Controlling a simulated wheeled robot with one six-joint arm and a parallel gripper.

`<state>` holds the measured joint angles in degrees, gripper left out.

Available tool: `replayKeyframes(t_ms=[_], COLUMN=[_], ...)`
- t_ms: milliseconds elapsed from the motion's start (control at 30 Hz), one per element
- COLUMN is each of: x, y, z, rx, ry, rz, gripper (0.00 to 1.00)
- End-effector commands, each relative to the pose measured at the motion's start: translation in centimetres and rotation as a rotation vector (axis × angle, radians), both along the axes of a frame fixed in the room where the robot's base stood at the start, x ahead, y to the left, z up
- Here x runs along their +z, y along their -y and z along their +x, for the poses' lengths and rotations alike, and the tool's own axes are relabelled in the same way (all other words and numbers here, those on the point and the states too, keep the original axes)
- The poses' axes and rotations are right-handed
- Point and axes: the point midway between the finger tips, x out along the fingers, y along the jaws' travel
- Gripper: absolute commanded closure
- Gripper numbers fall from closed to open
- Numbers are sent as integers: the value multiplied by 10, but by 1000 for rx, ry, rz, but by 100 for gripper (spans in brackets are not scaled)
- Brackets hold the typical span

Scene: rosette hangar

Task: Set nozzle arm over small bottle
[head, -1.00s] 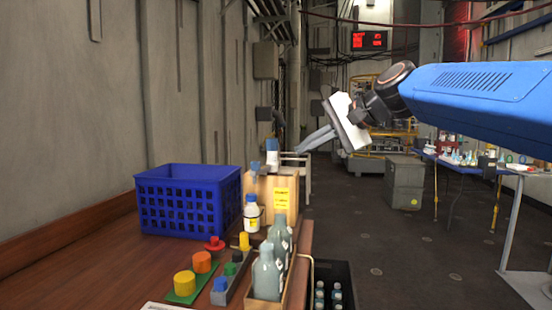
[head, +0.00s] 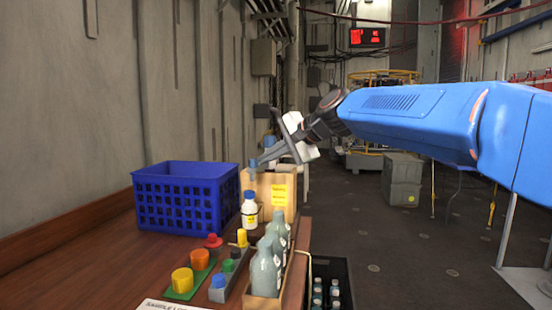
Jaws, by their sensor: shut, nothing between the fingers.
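A blue crate (head: 186,197) stands left on the bench against the wall. Grey bottles (head: 265,270) stand in a wooden tray at the bench's right edge. Coloured knobs (head: 200,260) are in front. A dark crate of small bottles (head: 327,290) is beside the bench.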

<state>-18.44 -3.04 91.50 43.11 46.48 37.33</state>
Motion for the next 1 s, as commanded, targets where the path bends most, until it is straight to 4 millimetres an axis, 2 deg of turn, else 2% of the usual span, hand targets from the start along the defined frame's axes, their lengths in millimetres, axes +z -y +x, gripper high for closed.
replayKeyframes(t_ms=[433,667,1000], x=[0,0,0], y=[-4,-18,-17], z=[2,3,3], rx=[-1,1,-1], ry=[-1,0,-1], rz=[1,0,1], gripper=[100,100,100])
